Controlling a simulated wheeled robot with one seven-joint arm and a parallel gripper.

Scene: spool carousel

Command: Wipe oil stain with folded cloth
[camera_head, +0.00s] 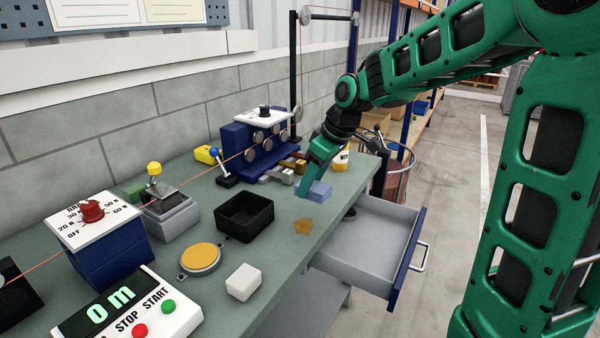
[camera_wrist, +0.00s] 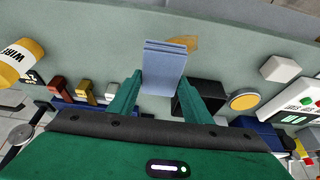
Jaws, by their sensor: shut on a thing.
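A folded blue cloth (camera_head: 319,192) is held between the fingers of my green gripper (camera_head: 307,186). In the wrist view the cloth (camera_wrist: 165,68) sticks out past the two fingertips (camera_wrist: 160,84), with its layered edge outward. The brown-yellow oil stain (camera_head: 303,227) lies on the grey-green bench top, on the near side of the cloth, close to the bench's front edge. In the wrist view the stain (camera_wrist: 188,42) shows just beyond the cloth, which covers part of it. I cannot tell whether the cloth touches the bench.
A black open box (camera_head: 244,218), a yellow-topped round disc (camera_head: 200,258) and a white block (camera_head: 243,282) stand left of the stain. A grey drawer (camera_head: 365,245) is pulled out below the bench edge.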

